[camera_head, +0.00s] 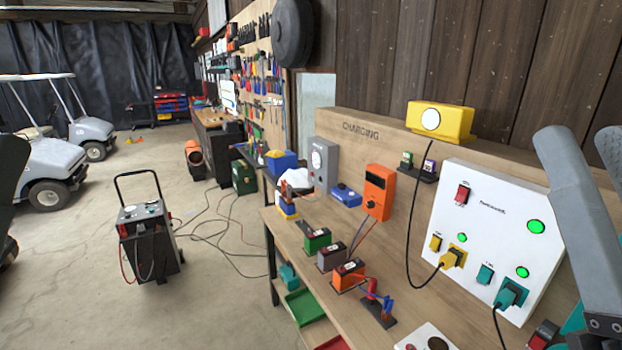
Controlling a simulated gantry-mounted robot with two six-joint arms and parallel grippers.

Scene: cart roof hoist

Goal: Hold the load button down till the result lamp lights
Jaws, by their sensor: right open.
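No button marked as a load button can be read. A white device (428,337) with a dark round part and a small red spot sits at the bottom edge, mostly cut off; I cannot tell whether it carries the button or lamp. A white panel (490,228) on the bench has a red switch (462,194), a lit green lamp (536,227) at upper right and two smaller lit green lamps below. My right gripper (603,328) is at the lower right corner, partly cut off, open, right of the panel.
Small batteries, green (317,240), grey (331,257) and orange (348,273), stand along the wooden bench. An orange meter (378,192) and a yellow box (440,121) are behind. Cables hang before the panel. A black wheeled charger (148,240) stands on the open floor at left.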

